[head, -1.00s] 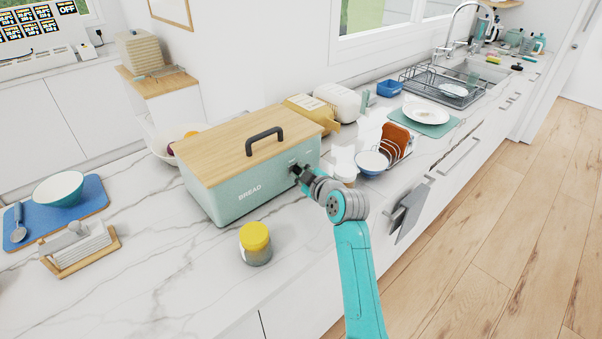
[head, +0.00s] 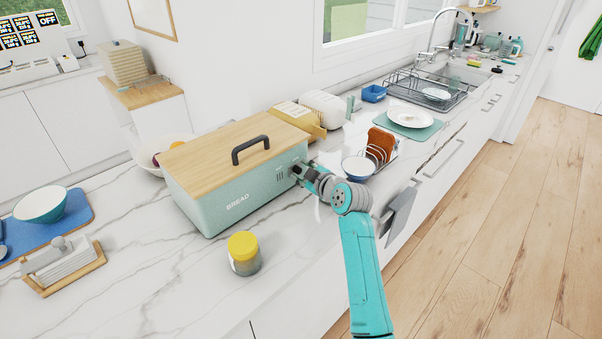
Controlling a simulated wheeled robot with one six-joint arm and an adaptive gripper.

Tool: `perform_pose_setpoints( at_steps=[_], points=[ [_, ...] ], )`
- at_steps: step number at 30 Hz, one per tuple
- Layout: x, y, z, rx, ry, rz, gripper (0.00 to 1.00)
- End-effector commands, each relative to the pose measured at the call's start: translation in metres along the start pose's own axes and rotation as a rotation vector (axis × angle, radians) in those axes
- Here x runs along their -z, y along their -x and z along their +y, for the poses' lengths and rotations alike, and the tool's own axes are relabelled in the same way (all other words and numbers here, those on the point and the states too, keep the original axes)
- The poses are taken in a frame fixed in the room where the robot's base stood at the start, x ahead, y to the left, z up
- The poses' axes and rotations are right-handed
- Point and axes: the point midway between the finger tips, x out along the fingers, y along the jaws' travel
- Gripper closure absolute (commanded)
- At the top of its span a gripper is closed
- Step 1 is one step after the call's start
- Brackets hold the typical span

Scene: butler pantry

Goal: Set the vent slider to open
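The mint bread bin (head: 235,205) with a wooden lid and black handle stands on the marble counter. Dark vent slots (head: 283,178) show on its right end face. The slider itself is too small to make out, and its setting cannot be told. My gripper (head: 298,172) is at that end face, close to the vent or touching it. Its fingers are small and partly hidden by the wrist, so whether they are open or shut does not show.
A yellow-lidded jar (head: 243,253) stands in front of the bin. A blue-white bowl (head: 358,168) and a rack with brown slices (head: 380,145) are right of my gripper. A yellow box (head: 302,117) and a white toaster (head: 325,108) stand behind.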

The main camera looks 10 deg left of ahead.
Motion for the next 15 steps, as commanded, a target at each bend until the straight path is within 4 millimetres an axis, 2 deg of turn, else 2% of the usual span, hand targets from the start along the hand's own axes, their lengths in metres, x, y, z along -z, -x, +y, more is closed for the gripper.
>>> perform_pose_setpoints(
  at_steps=[10,15],
  points=[
    [0.001,0.002,-0.001,0.002,0.000,0.001,0.53],
    [0.000,0.020,-0.001,0.001,0.000,0.001,0.53]
  ],
)
